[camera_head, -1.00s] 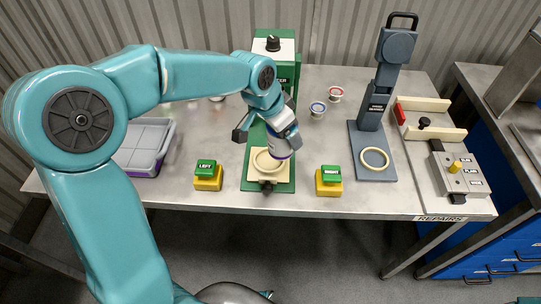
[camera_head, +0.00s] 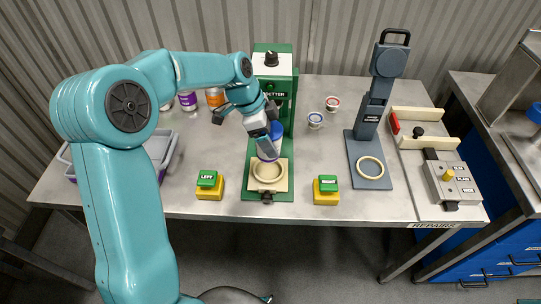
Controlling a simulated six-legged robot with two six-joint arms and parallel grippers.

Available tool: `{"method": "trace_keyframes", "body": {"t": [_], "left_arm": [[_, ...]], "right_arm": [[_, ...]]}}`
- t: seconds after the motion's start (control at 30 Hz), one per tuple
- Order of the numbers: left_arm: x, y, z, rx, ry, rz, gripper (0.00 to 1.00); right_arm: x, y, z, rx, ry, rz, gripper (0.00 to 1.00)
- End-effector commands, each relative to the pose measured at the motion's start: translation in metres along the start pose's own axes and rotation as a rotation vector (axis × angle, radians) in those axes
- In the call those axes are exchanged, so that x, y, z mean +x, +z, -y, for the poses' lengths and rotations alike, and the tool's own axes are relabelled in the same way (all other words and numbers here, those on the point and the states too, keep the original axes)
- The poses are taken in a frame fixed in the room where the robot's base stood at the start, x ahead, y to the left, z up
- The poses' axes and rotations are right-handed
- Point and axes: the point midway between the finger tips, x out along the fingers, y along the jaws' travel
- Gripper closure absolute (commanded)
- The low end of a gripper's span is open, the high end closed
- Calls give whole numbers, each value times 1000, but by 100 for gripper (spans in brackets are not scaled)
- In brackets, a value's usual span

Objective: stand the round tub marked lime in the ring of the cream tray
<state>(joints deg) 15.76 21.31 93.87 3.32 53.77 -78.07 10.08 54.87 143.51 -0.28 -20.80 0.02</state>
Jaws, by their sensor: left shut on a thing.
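My right gripper is not in view.
The green machine's column (camera_head: 273,85) stands right behind the tub. Yellow blocks with a LEFT button (camera_head: 208,185) and a RIGHT button (camera_head: 326,190) flank the tray. A grey press (camera_head: 369,150) stands to the right. Purple (camera_head: 188,101) and orange (camera_head: 214,97) tubs stand behind my arm.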

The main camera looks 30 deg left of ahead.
Motion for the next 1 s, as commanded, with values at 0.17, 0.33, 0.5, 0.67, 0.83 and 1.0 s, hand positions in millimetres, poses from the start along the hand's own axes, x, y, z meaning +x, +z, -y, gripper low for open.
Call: {"method": "trace_keyframes", "body": {"t": [0.17,0.33,0.5,0.67,0.83,1.0], "left_arm": [[28,12,0,-1,0,0,57],[46,19,0,-2,2,1,57],[68,28,0,-2,0,0,57],[72,30,1,-1,-3,0,57],[73,30,1,-1,-3,0,57],[74,31,1,-1,-3,0,0]], "right_arm": [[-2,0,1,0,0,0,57],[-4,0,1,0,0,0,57],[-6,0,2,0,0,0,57],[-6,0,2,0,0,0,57],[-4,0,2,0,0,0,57],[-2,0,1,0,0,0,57]]}}
